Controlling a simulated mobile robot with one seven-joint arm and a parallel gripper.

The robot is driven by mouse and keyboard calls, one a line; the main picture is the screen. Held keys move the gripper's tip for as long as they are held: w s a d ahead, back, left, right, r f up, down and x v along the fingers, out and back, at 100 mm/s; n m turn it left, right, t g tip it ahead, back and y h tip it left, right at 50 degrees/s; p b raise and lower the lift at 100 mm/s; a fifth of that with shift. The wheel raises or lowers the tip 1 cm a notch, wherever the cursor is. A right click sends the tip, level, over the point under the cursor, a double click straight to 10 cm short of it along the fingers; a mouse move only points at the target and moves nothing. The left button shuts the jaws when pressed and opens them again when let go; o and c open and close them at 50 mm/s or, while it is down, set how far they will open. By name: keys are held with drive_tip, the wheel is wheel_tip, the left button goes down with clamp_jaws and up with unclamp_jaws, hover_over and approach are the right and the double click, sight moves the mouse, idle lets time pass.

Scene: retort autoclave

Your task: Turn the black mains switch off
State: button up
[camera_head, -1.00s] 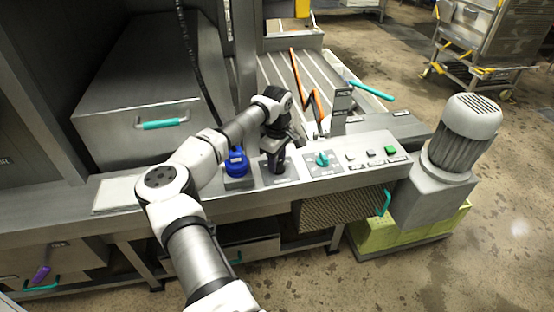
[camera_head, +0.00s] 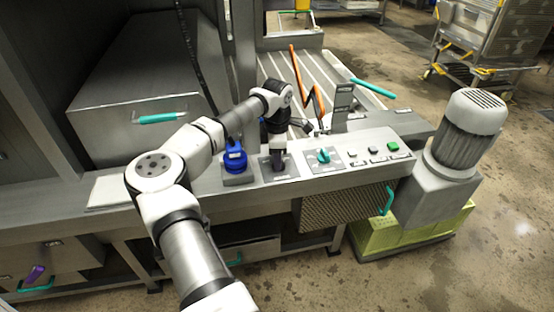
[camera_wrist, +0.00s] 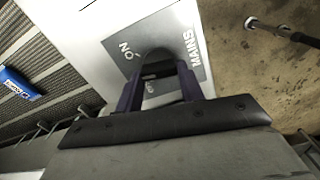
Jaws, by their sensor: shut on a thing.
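The grey mains plate (camera_wrist: 195,40) carries the words MAINS and ON in the wrist view; a further word is partly hidden between my fingers. The black mains switch (camera_wrist: 155,72) shows as a dark shape between my fingertips. My gripper (camera_wrist: 158,78) is shut on it, with a dark finger on each side. In the head view my gripper (camera_head: 278,160) points down at the plate (camera_head: 287,174) on the sloped panel, and hides most of the switch. The lever's exact angle cannot be told.
A blue knob (camera_head: 235,160) stands just left of my gripper. A teal rotary switch (camera_head: 323,155) and push buttons, including a green one (camera_head: 393,146), are on the right. A grey motor (camera_head: 468,125) stands beyond the panel's right end.

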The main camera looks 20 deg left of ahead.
drive_tip(key=n+b, duration=0.2)
drive_tip(key=n, duration=0.3)
drive_tip(key=shift+s+n, duration=0.1)
drive_tip(key=shift+n, duration=0.2)
drive_tip(key=n+b, duration=0.1)
drive_tip(key=n, duration=0.4)
drive_tip(key=shift+d+b, duration=0.1)
drive_tip(key=shift+b, duration=0.2)
drive_tip(key=shift+n, duration=0.3)
drive_tip(key=o, duration=1)
wheel_tip(320, 180, up, 14)
drive_tip(key=b, duration=0.2)
